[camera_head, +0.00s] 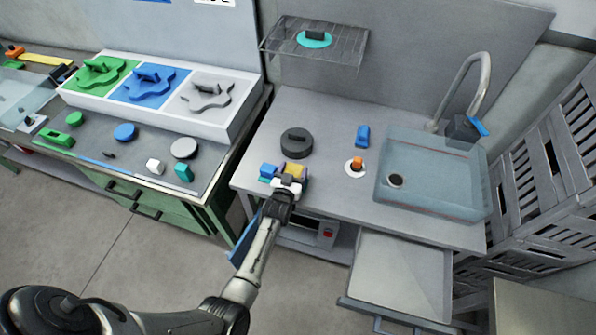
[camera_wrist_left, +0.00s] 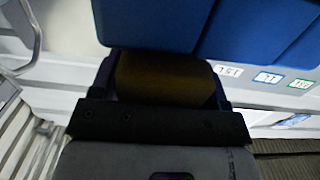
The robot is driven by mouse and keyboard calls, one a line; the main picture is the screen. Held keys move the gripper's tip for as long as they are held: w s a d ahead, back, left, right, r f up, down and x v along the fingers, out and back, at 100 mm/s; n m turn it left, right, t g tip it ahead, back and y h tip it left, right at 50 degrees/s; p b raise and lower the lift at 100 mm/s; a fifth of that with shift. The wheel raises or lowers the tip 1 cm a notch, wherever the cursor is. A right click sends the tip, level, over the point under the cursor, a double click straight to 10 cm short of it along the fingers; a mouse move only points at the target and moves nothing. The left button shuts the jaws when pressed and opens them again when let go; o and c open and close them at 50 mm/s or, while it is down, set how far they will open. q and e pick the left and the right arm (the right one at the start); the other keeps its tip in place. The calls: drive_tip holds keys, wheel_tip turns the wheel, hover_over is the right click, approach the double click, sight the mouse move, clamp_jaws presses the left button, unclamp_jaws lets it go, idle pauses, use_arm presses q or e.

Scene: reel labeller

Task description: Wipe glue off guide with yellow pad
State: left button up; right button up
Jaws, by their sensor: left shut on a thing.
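My left gripper (camera_head: 288,182) is at the front left edge of the grey bench, shut on the yellow pad (camera_head: 294,170). In the left wrist view the pad (camera_wrist_left: 165,78) looks dark yellow-brown and sits between the fingers. A small blue block (camera_head: 268,170) with teal below it is just left of the pad; I cannot tell whether they touch. Large blue surfaces (camera_wrist_left: 258,28) fill the top of the left wrist view, close to the pad. I cannot make out which part is the guide, and no glue can be told. My right gripper is not in view.
A dark round reel (camera_head: 296,143) lies behind the gripper. A white disc with an orange knob (camera_head: 357,166), a blue item (camera_head: 362,136) and a clear sink basin (camera_head: 435,205) are to the right. A wire shelf (camera_head: 345,42) hangs above. An open drawer (camera_head: 400,275) juts out in front.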

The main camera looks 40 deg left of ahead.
sight(289, 169)
use_arm(q)
drive_tip(key=shift+s+a, duration=0.2)
drive_tip(key=shift+a, duration=0.55)
drive_tip(key=shift+r, duration=0.1)
wheel_tip(289, 169, up, 4)
drive_tip(key=p, duration=0.3)
drive_tip(key=shift+w+f+p, duration=0.1)
drive_tip(key=shift+f+p, duration=0.1)
drive_tip(key=shift+p, duration=0.1)
drive_tip(key=shift+r+p, duration=1.05)
drive_tip(key=shift+r, duration=0.05)
wheel_tip(289, 169, up, 3)
drive_tip(key=p, duration=0.3)
